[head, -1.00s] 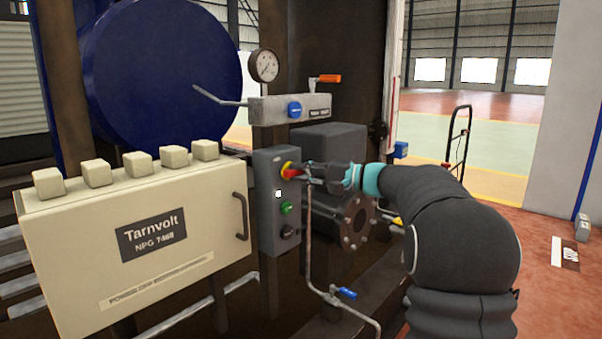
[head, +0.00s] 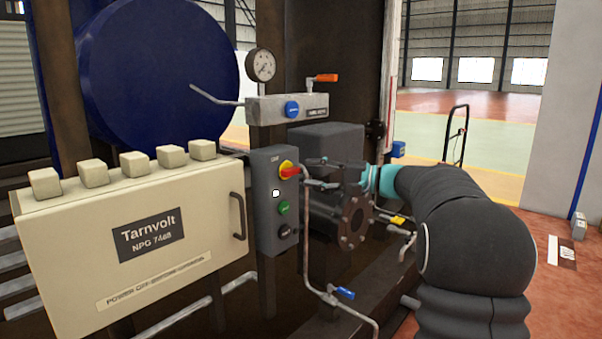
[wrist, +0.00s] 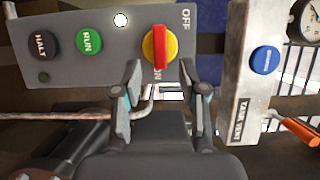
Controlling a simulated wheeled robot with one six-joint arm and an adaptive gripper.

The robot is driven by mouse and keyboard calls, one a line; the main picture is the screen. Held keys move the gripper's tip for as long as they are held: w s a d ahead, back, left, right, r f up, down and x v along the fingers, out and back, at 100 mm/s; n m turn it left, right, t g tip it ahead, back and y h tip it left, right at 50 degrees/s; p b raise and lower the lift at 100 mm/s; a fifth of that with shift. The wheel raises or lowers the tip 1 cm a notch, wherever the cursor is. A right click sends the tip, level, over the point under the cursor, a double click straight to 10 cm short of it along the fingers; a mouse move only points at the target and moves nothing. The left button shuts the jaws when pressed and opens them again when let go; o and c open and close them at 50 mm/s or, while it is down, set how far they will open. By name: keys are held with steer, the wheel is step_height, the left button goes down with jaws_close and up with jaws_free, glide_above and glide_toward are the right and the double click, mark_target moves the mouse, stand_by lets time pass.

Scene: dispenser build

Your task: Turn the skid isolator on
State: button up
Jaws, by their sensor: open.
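The skid isolator is a red handle on a yellow disc (head: 288,170), near the top of a grey control box (head: 262,160). In the wrist view the red handle (wrist: 160,47) lies across the box, in line with the ON mark (wrist: 158,73). The OFF mark (wrist: 186,19) is off to one side of it. My gripper (head: 312,172) is open and empty, just right of the handle and apart from it. In the wrist view its two fingers (wrist: 162,80) stand apart below the handle, partly hiding the ON mark.
A green RUN button (wrist: 89,41), a black HALT button (wrist: 40,45) and a white lamp (wrist: 120,20) share the box. A manifold with a blue button (head: 292,109) and gauge (head: 261,65) stands above. A cream Tarnvolt cabinet (head: 190,270) is at left; pipes run below my gripper.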

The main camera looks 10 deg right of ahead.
steer(key=v, duration=0.7)
steer(key=shift+s+d, duration=0.2)
steer(key=shift+d, duration=0.15)
